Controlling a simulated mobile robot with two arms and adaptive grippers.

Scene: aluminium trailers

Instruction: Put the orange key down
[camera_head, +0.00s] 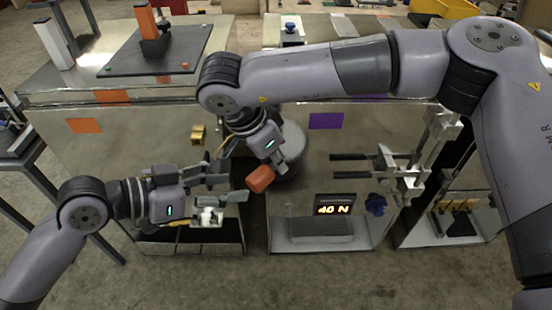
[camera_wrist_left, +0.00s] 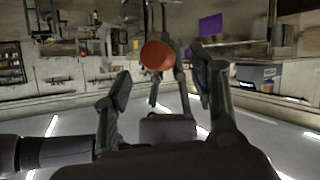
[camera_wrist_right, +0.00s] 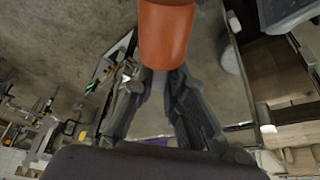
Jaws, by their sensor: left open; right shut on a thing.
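The orange key, a rounded orange cylinder (camera_head: 260,179), is held in the air in front of the aluminium trailers. My right gripper (camera_head: 272,166) is shut on it; in the right wrist view the key (camera_wrist_right: 166,38) sticks out beyond the closed fingertips (camera_wrist_right: 163,80). My left gripper (camera_head: 238,183) is open and empty, its fingers pointing at the key from the left with a small gap. In the left wrist view the key (camera_wrist_left: 157,55) appears beyond and between the open fingers (camera_wrist_left: 160,88).
A dark board (camera_head: 160,60) on the left trailer top carries an orange-topped upright block (camera_head: 148,24). A grey cylinder (camera_head: 292,150) stands behind the key. A lit display reading 40 N (camera_head: 334,209) and metal clamp-like bars (camera_head: 385,160) are to the right. Floor in front is bare.

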